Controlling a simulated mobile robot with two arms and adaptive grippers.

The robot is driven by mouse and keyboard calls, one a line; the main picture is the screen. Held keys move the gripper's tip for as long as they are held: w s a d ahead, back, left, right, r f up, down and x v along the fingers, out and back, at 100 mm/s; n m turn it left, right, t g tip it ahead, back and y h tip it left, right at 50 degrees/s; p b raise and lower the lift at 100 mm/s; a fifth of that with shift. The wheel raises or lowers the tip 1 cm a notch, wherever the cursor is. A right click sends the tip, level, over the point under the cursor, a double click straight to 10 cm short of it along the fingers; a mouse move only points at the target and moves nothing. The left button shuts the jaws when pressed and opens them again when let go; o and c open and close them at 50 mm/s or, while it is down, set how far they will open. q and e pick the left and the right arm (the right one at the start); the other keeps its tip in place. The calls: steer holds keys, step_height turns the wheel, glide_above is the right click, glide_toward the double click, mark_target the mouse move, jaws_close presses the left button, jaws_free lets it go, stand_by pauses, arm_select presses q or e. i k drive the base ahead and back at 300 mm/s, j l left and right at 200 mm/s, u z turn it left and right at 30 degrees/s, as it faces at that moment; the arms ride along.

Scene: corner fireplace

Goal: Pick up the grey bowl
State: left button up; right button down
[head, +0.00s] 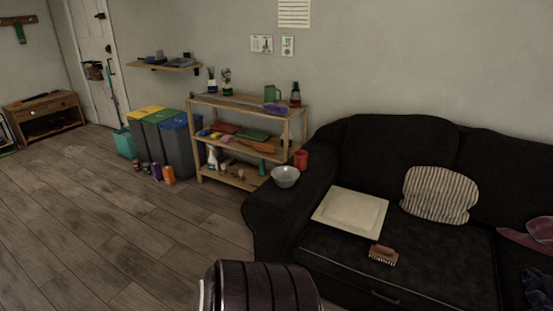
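The grey bowl (285,177) sits upright on the left armrest of the black sofa (268,213). It looks empty, though its inside is only partly visible. A red cup (300,159) stands just behind it on the same armrest. Neither of my grippers shows in the head view.
A wooden shelf (249,104) with bottles, plants and a green jug stands behind the bowl. A cream board (351,211), a brush (383,255) and a striped cushion (440,195) lie on the sofa. Bins (178,147) stand further left. The wooden floor (120,240) at left is clear.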

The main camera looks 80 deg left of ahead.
mark_target(285, 177)
steer(key=u, duration=2.55)
